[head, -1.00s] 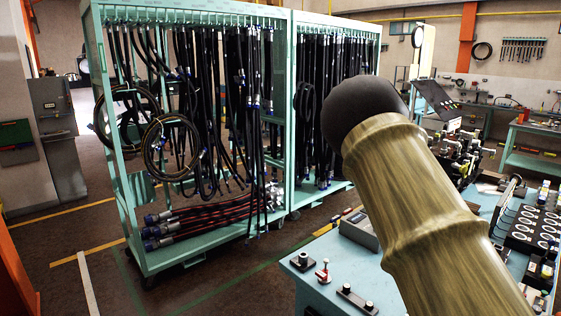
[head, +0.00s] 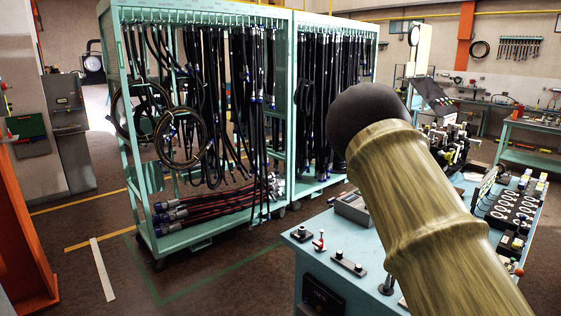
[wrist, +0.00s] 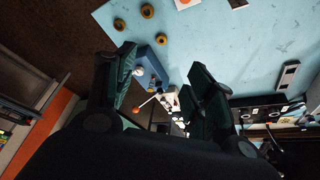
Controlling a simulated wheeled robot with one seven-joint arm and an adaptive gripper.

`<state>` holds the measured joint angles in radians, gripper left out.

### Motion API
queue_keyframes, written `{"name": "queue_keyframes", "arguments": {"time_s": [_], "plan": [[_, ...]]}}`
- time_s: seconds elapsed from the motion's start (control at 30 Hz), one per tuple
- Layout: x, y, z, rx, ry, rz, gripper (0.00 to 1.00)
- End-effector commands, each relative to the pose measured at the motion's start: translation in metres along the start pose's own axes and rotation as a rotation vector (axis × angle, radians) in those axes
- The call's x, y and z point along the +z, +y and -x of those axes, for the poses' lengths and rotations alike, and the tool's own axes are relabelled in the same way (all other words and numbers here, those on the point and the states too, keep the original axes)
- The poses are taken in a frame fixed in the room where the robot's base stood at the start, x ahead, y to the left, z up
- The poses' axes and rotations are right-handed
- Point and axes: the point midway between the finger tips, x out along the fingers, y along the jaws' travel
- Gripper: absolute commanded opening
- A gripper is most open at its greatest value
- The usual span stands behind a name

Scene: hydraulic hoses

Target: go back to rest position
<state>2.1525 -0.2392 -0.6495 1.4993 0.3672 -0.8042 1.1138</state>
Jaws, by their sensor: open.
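My gripper (wrist: 163,62) shows in the wrist view with its two dark green fingers spread apart. No object is held between the fingers. Beyond them lies the light blue workbench top (wrist: 240,40) with small parts on it. In the head view my arm rises from the lower right in front of the workbench (head: 312,262). My gripper does not show in the head view.
A teal hose rack (head: 215,240) full of hanging black hoses stands at the centre left. An orange post (head: 20,225) stands at the left edge. Open floor (head: 180,285) lies in front of the rack. Another bench (head: 530,160) is at the back right.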

Motion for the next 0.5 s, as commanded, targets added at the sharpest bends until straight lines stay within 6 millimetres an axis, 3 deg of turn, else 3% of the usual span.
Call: {"name": "queue_keyframes", "arguments": {"time_s": [0.33, 0.5], "plan": [[0.041, 0.048, -0.111, 0.020, -0.002, 0.194, 0.54], [0.085, 0.101, -0.197, 0.031, -0.015, 0.381, 0.54]]}}
